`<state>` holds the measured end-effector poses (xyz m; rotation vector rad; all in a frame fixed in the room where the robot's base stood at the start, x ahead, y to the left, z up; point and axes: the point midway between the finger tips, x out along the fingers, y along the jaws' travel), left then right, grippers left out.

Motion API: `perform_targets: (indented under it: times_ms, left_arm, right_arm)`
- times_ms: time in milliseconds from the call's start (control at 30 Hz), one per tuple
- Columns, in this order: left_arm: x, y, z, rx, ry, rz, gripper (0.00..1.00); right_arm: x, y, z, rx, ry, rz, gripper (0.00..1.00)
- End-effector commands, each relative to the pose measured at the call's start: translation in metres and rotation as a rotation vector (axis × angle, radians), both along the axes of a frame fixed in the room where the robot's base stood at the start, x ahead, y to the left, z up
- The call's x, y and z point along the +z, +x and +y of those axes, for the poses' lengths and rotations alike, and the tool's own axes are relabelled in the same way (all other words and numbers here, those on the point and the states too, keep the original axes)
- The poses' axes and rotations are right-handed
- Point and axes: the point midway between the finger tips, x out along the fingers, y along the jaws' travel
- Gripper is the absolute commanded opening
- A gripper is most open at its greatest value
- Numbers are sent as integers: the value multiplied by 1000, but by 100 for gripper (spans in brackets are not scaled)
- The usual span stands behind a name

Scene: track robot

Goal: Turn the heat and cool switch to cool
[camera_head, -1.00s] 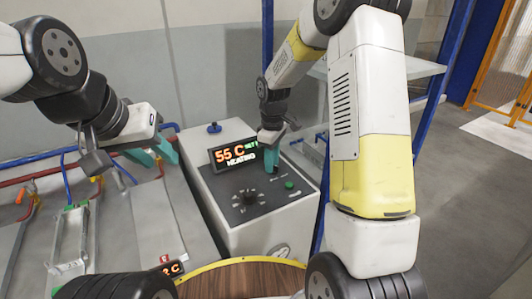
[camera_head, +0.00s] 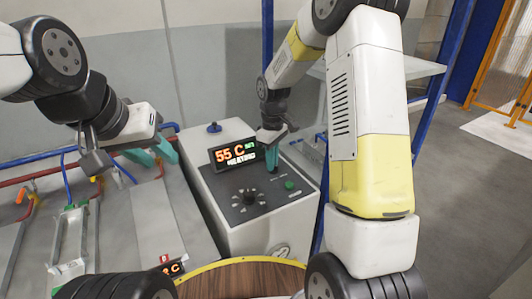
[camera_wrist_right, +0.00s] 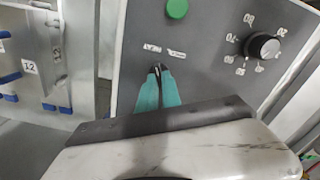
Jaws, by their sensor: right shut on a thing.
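The control box (camera_head: 220,196) stands in the middle of the head view, with a lit display (camera_head: 235,154) reading 55 C and a line like HEATING. My right gripper (camera_head: 272,163) reaches down to its panel, right of the display. In the right wrist view the teal fingers of my right gripper (camera_wrist_right: 158,72) are together on the small heat and cool switch (camera_wrist_right: 157,68), just below two small labels (camera_wrist_right: 165,49). The switch is mostly hidden by the fingertips, so its position cannot be told. My left gripper (camera_head: 158,160) hangs left of the box with its teal fingers apart and empty.
A black dial (camera_head: 247,196) and a green button (camera_head: 291,185) are on the same panel. A blue knob (camera_head: 214,128) sits on the box's back top. Benches with pipes and valves lie left. A blue-framed shelf (camera_head: 420,72) stands at right behind my right arm.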

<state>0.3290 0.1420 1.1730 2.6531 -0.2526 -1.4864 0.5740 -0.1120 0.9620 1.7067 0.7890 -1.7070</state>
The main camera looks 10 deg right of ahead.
Motion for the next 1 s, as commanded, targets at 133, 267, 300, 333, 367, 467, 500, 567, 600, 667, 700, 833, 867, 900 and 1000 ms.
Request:
perform_targets:
  times_ms: [133,267,300,333,367,467,500,567,600,667,700,833,867,900,1000]
  left_arm:
    - [0,0,0,0,0,0,36]
    - [0,0,0,0,0,0,36]
    - [0,0,0,0,0,0,36]
    - [0,0,0,0,0,0,36]
    - [0,0,0,0,0,0,36]
    - [0,0,0,0,0,0,36]
    - [0,0,0,0,0,0,36]
    - [0,0,0,0,0,0,36]
    - [0,0,0,0,0,0,36]
    - [0,0,0,0,0,0,36]
    - [0,0,0,0,0,0,36]
    - [0,0,0,0,0,0,36]
    - [0,0,0,0,0,0,36]
    - [0,0,0,0,0,0,36]
    - [0,0,0,0,0,0,36]
  right_arm:
    - [0,1,-1,-118,-1,-1,0]
    - [0,1,-1,-240,-1,0,0]
    - [0,1,-1,-279,-1,0,0]
    - [0,1,-2,-307,-1,0,0]
    - [0,1,-2,-335,-1,0,0]
    - [0,2,-2,-431,-2,0,0]
    - [0,2,-3,-469,-2,-1,0]
    - [1,2,-3,-526,-2,0,0]
    - [1,2,-3,-564,-1,-1,0]
    - [1,2,-4,-621,-2,0,0]
    - [1,2,-4,-658,-2,-1,0]
    - [1,2,-4,-774,-2,0,0]
    - [1,2,-5,-798,-2,0,0]
    - [1,2,-5,-830,-2,0,0]
    - [1,2,-5,-903,-2,0,0]
